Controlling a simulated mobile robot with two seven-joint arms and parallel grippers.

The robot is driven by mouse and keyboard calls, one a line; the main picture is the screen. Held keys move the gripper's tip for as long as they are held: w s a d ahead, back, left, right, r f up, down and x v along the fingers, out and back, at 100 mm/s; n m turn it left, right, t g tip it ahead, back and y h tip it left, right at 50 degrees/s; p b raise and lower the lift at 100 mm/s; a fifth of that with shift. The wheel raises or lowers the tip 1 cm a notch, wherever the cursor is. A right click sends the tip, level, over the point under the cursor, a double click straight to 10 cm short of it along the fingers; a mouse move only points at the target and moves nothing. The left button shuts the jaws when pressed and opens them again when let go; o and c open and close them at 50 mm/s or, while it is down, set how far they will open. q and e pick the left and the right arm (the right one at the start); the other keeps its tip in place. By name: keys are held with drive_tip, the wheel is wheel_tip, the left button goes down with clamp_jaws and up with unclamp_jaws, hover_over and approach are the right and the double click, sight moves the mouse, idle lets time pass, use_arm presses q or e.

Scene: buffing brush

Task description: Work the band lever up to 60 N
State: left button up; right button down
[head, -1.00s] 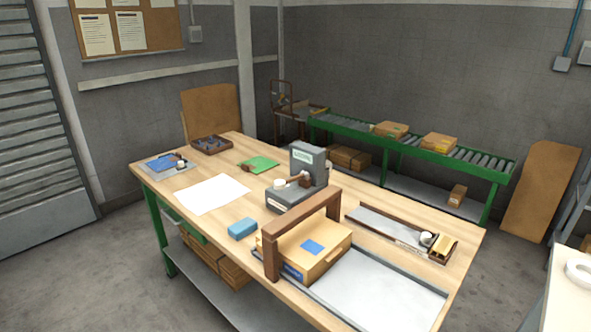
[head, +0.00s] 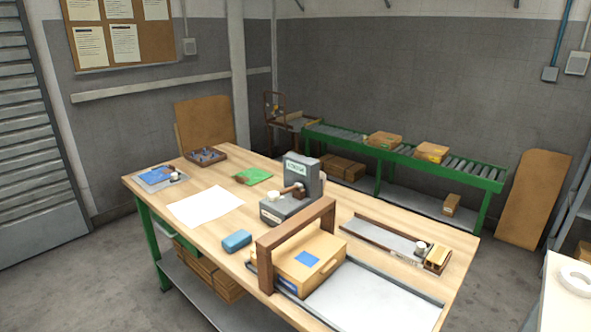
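A grey machine (head: 303,182) with a small labelled face stands on the wooden workbench, behind a brown arch. A short brown lever-like arm (head: 291,189) with a pale round end sticks out from its front toward the left. I cannot tell for certain that this is the band lever, and no force reading is legible. Neither of my grippers shows in the head view.
A cardboard box (head: 308,262) sits under the brown arch (head: 297,233) beside a grey plate (head: 372,298). A blue block (head: 237,240), white paper (head: 205,206), green cloth (head: 253,176) and dark tray (head: 205,156) lie leftward. A rail fixture (head: 385,238) lies right.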

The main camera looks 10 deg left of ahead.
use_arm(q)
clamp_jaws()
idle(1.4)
